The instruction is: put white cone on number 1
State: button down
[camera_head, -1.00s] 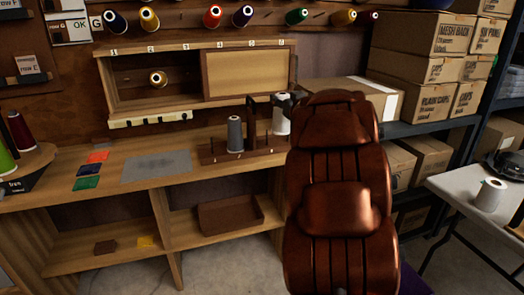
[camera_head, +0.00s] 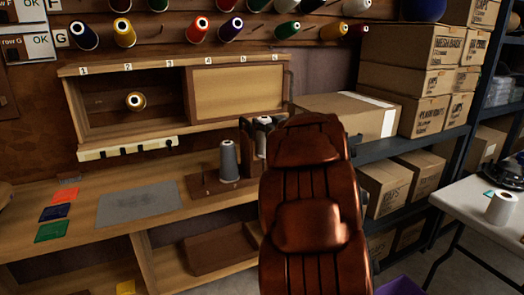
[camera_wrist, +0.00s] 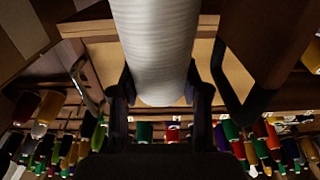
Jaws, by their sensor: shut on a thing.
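The white cone (camera_head: 264,124) is between the dark fingers of my gripper (camera_head: 258,136), just right of and behind the grey cone in the head view. In the wrist view the white cone (camera_wrist: 155,45) fills the top middle, with my gripper (camera_wrist: 160,92) closed around its sides. The number 1 label (camera_head: 84,71) is at the left end of the wooden cabinet's top edge. My arm hides the cone's surroundings on the right.
A grey cone (camera_head: 228,160) stands on a wooden peg stand (camera_head: 210,187). A sliding panel (camera_head: 236,92) covers the cabinet's right side. A white strip (camera_head: 128,148) runs below the cabinet. A grey mat (camera_head: 138,203) lies on the bench. Boxes (camera_head: 345,113) stand right. Another white cone (camera_head: 502,208) is on the side table.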

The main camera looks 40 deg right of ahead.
jog(key=f, duration=0.2)
jog(key=shift+w+a+f, duration=0.15)
jog(key=shift+a+f, duration=0.1)
jog(key=shift+f, duration=0.05)
jog(key=shift+f+b, duration=0.75)
jog(key=shift+f, duration=0.95)
jog(key=shift+f, duration=0.1)
jog(key=c, duration=0.6)
grip_release()
jog(key=shift+f, duration=0.1)
jog(key=shift+o, duration=0.2)
jog(key=shift+s+r, duration=0.2)
jog(key=shift+s, duration=0.05)
jog(key=p, duration=0.2)
send_near(264, 140)
jog(key=shift+s+d+f, duration=0.1)
jog(key=shift+d+f, duration=0.2)
jog(key=shift+d, duration=0.05)
